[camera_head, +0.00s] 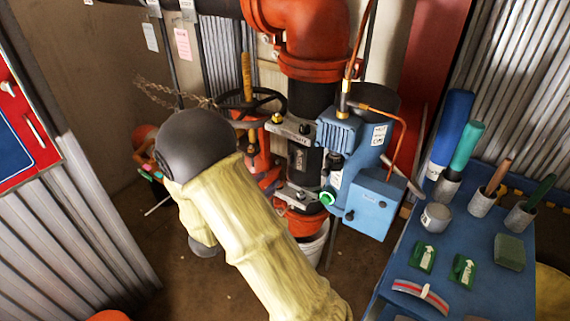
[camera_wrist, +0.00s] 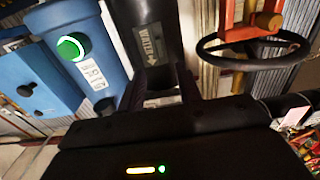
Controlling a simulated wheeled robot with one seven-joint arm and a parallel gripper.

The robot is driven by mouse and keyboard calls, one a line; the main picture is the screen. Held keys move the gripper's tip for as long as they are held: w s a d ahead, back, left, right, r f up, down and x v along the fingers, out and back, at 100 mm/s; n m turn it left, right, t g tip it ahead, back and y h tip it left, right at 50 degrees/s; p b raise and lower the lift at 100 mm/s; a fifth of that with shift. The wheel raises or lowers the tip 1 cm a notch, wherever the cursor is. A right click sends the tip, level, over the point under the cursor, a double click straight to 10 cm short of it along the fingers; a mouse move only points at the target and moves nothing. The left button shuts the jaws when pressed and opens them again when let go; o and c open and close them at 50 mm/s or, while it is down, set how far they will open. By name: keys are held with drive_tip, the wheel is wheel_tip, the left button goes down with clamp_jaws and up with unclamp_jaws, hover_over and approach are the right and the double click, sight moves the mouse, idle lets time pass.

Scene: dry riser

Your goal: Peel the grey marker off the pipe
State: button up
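The grey marker (camera_wrist: 150,42) is on the dark vertical pipe (camera_wrist: 122,15) in the wrist view, with the word WATER and an arrow on it. In the head view it shows as a small dark grey label (camera_head: 298,158) on the pipe between two metal clamps. My gripper (camera_wrist: 160,82) is in the wrist view with its two dark fingers apart, pointing at the pipe just beside the marker's lower end. Nothing is visibly held between them. Contact with the pipe cannot be told. In the head view my gripper is hidden behind my arm.
A blue machine (camera_head: 345,140) with a green-lit button is clamped to the pipe's right. A black handwheel (camera_head: 255,103) is on its left. A blue bench (camera_head: 500,280) at right holds brushes, pots and green blocks. A white bucket (camera_head: 313,245) stands below the pipe.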

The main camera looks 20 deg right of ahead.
drive_tip(key=x, duration=1)
drive_tip(key=shift+c, duration=0.2)
clamp_jaws()
approach(289, 160)
drive_tip(key=shift+s+a, duration=0.1)
drive_tip(key=shift+a, duration=0.15)
idle(1.3)
drive_tip(key=shift+f, duration=0.15)
